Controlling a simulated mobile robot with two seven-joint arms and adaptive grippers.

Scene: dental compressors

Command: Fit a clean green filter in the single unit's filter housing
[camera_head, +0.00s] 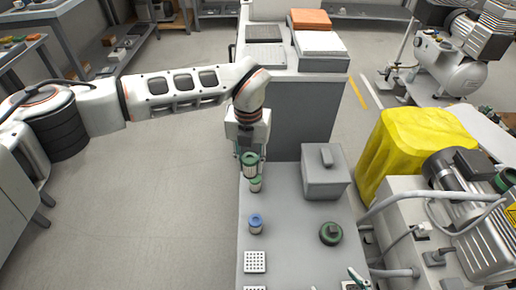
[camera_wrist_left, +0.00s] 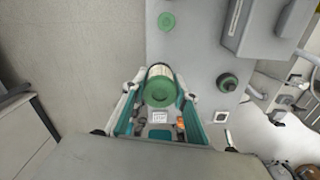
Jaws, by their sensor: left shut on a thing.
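My left gripper (camera_head: 250,152) is shut on a green-topped filter (camera_head: 250,166) with pale sides and holds it over the left side of the grey bench (camera_head: 290,225). In the left wrist view the filter (camera_wrist_left: 160,90) sits between the fingertips, green end toward the camera. Another green filter (camera_head: 256,184) stands on the bench close by. A blue-topped filter (camera_head: 255,222) stands nearer. A round green and black part (camera_head: 331,233) lies on the right of the bench; I cannot tell if it is a housing cover.
A grey lidded box (camera_head: 325,173) stands on the bench, right of my left gripper. White perforated pads (camera_head: 255,262) lie at the near left. The compressor unit (camera_head: 465,215) with piping stands on the right, beside a yellow cover (camera_head: 410,150). The floor on the left is clear.

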